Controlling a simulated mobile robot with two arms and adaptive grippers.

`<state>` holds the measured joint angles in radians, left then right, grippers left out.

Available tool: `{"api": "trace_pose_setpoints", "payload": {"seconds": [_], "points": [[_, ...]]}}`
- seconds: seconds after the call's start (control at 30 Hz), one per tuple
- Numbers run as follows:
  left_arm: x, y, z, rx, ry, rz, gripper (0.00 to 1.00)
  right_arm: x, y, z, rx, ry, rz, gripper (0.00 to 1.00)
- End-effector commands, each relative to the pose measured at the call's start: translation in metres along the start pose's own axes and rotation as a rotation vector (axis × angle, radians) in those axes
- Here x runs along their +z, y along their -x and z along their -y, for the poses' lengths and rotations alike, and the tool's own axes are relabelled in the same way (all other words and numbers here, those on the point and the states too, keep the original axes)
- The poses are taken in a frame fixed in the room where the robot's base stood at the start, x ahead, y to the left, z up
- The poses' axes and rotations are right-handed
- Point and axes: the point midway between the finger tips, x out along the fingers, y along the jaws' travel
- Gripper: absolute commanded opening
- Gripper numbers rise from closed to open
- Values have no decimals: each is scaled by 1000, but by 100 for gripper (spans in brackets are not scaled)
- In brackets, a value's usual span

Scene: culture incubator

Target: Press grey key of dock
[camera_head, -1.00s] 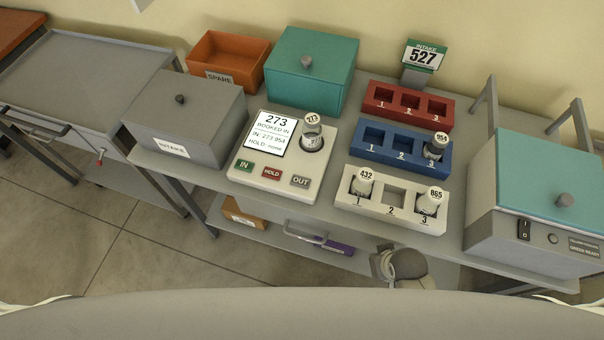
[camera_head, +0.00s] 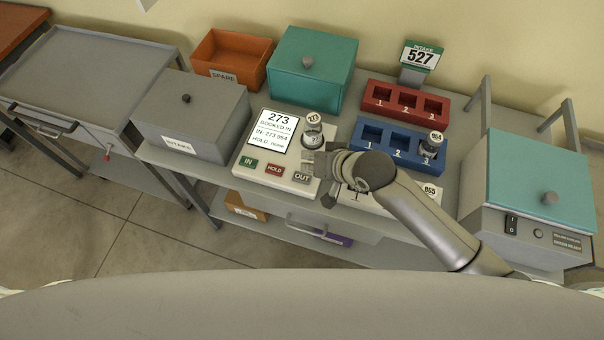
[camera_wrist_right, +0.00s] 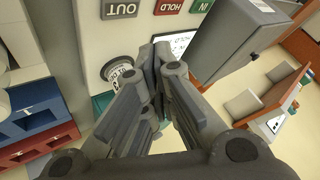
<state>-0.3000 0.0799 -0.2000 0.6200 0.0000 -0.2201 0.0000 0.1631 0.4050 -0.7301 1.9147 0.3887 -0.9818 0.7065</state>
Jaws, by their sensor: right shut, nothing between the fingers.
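The dock (camera_head: 243,167) is a white block with a lit screen (camera_head: 273,132) reading "273 BOOKED IN, IN: 273 954, HOLD: none". Along its front edge are a green IN key (camera_head: 248,162), a red HOLD key (camera_head: 275,169) and the grey OUT key (camera_head: 302,178). The OUT key also shows upside down in the right wrist view (camera_wrist_right: 121,9). Vial 273 (camera_head: 313,132) stands in the dock's round socket. My right gripper (camera_head: 321,168) is shut and empty, over the dock's right side, just right of the OUT key and apart from it. My left gripper is out of view.
A white rack (camera_head: 350,207) is mostly hidden under my right arm; cap 865 (camera_head: 432,191) shows. The blue rack (camera_head: 367,152) holds vial 954 (camera_head: 433,142). The red rack (camera_head: 391,119) is empty. A grey INTAKE box (camera_head: 190,120) stands left of the dock.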

Motion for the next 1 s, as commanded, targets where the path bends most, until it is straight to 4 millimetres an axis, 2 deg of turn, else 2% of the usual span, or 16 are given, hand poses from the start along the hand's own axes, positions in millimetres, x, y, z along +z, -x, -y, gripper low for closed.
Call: {"api": "trace_pose_setpoints", "payload": {"seconds": [0.03,0.1,0.3,0.77,1.0], "points": [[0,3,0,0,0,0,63,-10,0,4,-11,-6,-4,0],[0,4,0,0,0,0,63,-17,-1,7,-26,-26,-3,0],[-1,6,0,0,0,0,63,-28,-3,12,-50,-67,2,0],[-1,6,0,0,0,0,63,-29,-4,13,-54,-76,3,0],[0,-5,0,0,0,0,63,-24,-11,8,-54,-75,3,0]]}}
